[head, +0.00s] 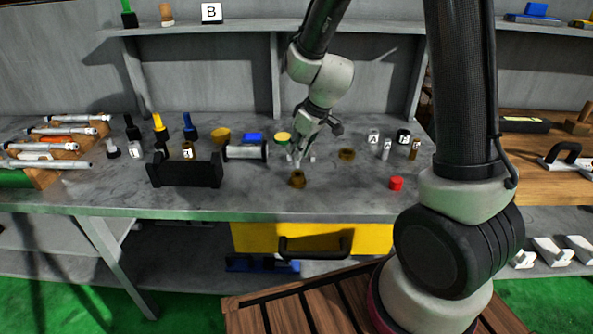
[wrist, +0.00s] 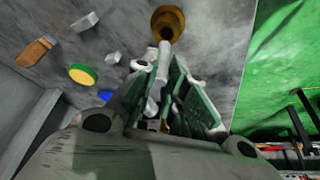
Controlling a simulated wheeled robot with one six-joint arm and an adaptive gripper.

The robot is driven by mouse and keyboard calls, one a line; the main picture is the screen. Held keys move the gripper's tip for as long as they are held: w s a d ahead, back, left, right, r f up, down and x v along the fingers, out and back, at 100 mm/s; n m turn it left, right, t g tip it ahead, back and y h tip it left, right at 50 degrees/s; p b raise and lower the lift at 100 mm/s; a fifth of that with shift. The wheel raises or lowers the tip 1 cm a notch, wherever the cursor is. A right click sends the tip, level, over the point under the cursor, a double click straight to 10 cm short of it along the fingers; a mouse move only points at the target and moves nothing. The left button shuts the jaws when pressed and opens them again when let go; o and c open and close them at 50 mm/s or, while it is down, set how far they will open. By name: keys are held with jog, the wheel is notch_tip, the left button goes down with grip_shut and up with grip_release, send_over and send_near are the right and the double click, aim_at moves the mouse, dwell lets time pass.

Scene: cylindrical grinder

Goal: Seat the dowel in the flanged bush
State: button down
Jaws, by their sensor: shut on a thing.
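A brass flanged bush (head: 297,179) stands on the grey bench near its front edge. It also shows at the top of the wrist view (wrist: 168,20), with a dark bore. My gripper (head: 301,157) is just above and behind the bush in the head view. In the wrist view, its green-padded fingers (wrist: 175,95) are shut on a pale dowel (wrist: 165,56). The dowel's far end points at the bush and meets its near rim in the picture. I cannot tell whether the end is inside the bore or only in front of it.
A second brass ring (head: 346,154) lies to the right and a red cap (head: 396,183) farther right. A black cradle (head: 186,169) and a grey cylinder (head: 246,151) stand to the left. The bench between bush and red cap is clear.

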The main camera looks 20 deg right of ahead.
notch_tip(320, 180, down, 6)
jog(key=shift+r, duration=0.15)
dwell(0.3)
jog(key=c, duration=1.5)
grip_release()
jog(key=shift+o, duration=0.2)
jog(key=v, duration=1.3)
jog(key=s+d+r+m+h, duration=0.1)
jog(key=s+d+r+m, duration=0.1)
jog(key=s+d+r, duration=0.2)
jog(key=s+d+r+m, duration=0.2)
jog(key=s+d+r, duration=0.2)
jog(key=s, duration=0.6)
jog(key=s+d+r+m+h, duration=0.1)
jog(key=s+d+r+m, duration=0.2)
jog(key=s, duration=0.5)
jog(key=shift+d+r+t+h, duration=0.3)
jog(key=shift+d+r, duration=0.1)
jog(key=shift+r, duration=0.5)
jog(key=shift+s, duration=0.1)
